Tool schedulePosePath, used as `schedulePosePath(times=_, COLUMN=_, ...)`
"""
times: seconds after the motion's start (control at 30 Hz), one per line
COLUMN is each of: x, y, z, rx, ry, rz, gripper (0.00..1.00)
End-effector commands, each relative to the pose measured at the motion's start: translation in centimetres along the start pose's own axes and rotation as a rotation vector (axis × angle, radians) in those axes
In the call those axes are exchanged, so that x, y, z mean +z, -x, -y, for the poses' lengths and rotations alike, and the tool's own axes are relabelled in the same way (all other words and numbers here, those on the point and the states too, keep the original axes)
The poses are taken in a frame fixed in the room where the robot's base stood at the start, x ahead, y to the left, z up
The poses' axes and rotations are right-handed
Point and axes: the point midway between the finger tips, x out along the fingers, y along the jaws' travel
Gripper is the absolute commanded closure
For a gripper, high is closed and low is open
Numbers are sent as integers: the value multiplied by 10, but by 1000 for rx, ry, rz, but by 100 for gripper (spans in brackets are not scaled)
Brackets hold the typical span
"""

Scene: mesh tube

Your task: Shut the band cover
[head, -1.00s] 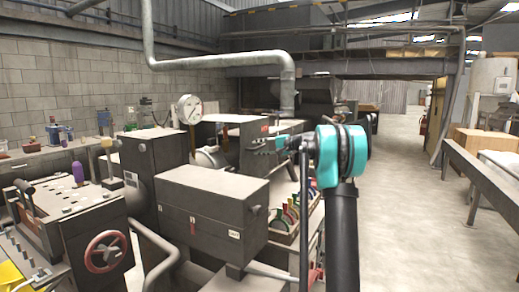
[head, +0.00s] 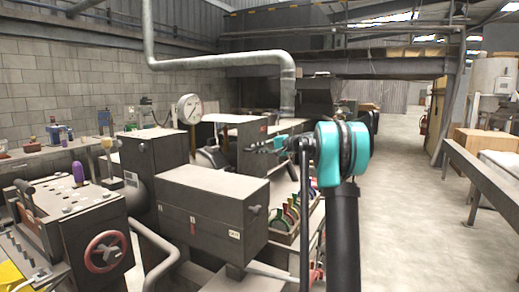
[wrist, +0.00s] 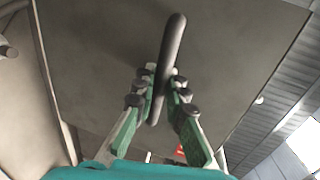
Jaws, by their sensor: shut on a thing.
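The band cover looks to be the dark grey panel (head: 248,136) with a red label, behind the long dark box in the head view. The panel fills most of the wrist view (wrist: 235,60). A dark rounded bar handle (wrist: 172,42) stands out from it. My gripper (wrist: 162,92) has its green fingers with dark pads closed on both sides of the handle. In the head view my gripper (head: 266,146) is small, at the panel's right side, and partly hidden by my teal arm joint. I cannot tell how far open the cover stands.
A dark box with a knob (head: 212,208) stands in front of the panel. A rack of coloured handles (head: 286,214) lies below my arm. Open floor (head: 402,210) lies to the right.

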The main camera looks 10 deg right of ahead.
Motion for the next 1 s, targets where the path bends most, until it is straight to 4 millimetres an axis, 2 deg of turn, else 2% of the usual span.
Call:
schedulePosePath(times=0.1, x=27, y=0, z=0, rx=1, ry=0, rz=4, gripper=100)
schedulePosePath(times=0.3, x=59, y=0, z=0, rx=0, ry=0, rz=4, gripper=100)
schedulePosePath(times=0.43, x=68, y=0, z=-1, rx=0, ry=0, rz=4, gripper=100)
schedulePosePath(times=0.73, x=71, y=0, z=-1, rx=2, ry=1, rz=8, gripper=100)
schedulePosePath(times=0.77, x=71, y=0, z=-2, rx=2, ry=1, rz=8, gripper=86)
schedulePosePath(times=0.8, x=71, y=0, z=-2, rx=2, ry=1, rz=7, gripper=81)
schedulePosePath(times=0.9, x=70, y=0, z=-1, rx=2, ry=1, rz=6, gripper=69)
schedulePosePath(times=1.0, x=69, y=0, z=-1, rx=1, ry=1, rz=5, gripper=66)
